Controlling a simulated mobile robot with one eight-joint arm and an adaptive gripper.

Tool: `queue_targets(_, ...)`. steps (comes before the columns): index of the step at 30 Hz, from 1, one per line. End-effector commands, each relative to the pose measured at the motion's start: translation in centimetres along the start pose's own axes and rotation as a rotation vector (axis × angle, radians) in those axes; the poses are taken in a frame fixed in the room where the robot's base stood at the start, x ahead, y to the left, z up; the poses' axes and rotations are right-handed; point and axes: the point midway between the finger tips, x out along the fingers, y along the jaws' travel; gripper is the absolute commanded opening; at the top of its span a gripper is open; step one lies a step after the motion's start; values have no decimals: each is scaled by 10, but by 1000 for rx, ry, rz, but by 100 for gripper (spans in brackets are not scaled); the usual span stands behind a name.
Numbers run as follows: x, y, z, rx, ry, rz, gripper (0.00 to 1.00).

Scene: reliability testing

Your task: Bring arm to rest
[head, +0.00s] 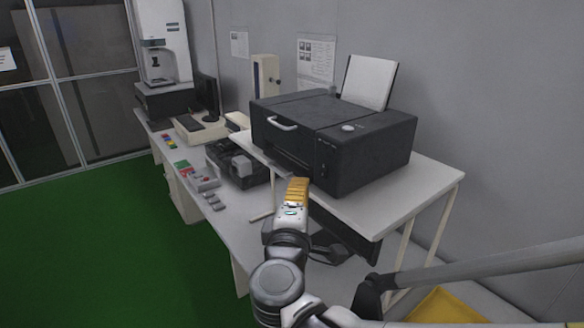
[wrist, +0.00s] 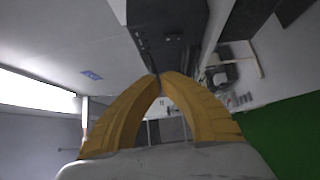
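My gripper (head: 296,190) has yellow fingers and shows in the middle of the head view, at the front edge of the white raised table (head: 437,182), close to the front of the black printer (head: 350,140). In the wrist view, the yellow fingertips (wrist: 160,76) of my gripper meet at the top, with only an empty gap between the fingers lower down. Nothing is held. My grey arm rises from the bottom of the head view to the gripper. The wrist view appears turned over, with the dark printer above the fingertips.
A black case (head: 238,163) and small coloured parts (head: 184,168) lie on the lower bench, left of the gripper. A monitor (head: 207,94) and a white machine (head: 164,45) stand farther back. The green floor (head: 100,235) at left is clear. A yellow surface (head: 445,306) shows at lower right.

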Motion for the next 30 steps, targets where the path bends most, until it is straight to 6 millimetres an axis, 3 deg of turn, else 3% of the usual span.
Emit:
queue_targets(8, 1, -5, 7, 17, -13, -19, 0)
queue_targets(11, 4, -27, 38, 94, -69, -98, 0)
queue_targets(14, -2, -70, 91, 258, -177, -249, 0)
queue_targets(15, -11, -92, 115, 346, -231, -323, 0)
queue_targets(18, -39, -141, 157, 572, -352, -489, 0)
queue_targets(21, -75, -182, 180, 803, -454, -631, 0)
queue_targets(25, -120, -219, 186, 1091, -548, -776, 0)
queue_targets(30, -149, -235, 177, 1313, -592, -871, 0)
